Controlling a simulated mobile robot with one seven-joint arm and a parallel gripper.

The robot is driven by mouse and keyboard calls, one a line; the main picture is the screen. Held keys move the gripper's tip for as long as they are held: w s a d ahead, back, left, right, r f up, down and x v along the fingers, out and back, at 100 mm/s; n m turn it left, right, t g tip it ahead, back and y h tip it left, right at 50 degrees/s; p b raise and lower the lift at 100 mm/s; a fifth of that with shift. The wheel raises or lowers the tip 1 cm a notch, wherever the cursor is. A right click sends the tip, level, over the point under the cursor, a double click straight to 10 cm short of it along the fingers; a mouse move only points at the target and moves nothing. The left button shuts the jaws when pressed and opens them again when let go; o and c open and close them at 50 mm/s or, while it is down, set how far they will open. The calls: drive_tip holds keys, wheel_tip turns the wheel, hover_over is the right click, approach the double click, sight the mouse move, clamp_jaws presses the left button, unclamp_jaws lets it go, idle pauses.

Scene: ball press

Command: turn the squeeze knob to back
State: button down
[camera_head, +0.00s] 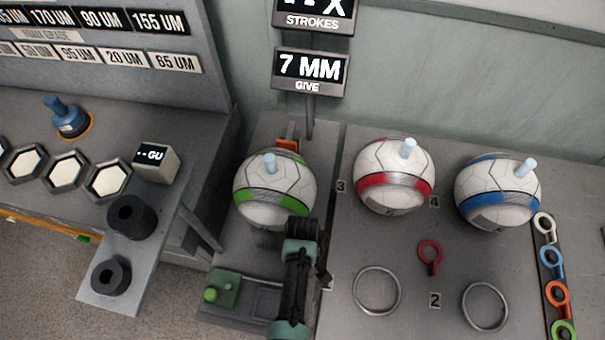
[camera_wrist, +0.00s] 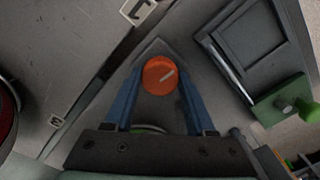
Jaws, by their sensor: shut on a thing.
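In the head view my dark arm end hides the fingertips and this knob, just in front of the green-banded ball (camera_head: 262,191). An orange part (camera_head: 287,146) also shows behind that ball.
A green block (camera_head: 224,284) with a round green knob stands at the front left. Red-banded (camera_head: 391,183) and blue-banded (camera_head: 497,191) balls stand to the right. A sign reads 7 MM GIVE (camera_head: 311,73).

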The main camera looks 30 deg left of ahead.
drive_tip(key=shift+n, duration=0.6)
drive_tip(key=shift+c, duration=1.1)
unclamp_jaws()
drive_tip(key=shift+r, duration=0.15)
wheel_tip(320, 180, up, 13)
drive_tip(key=p, duration=0.1)
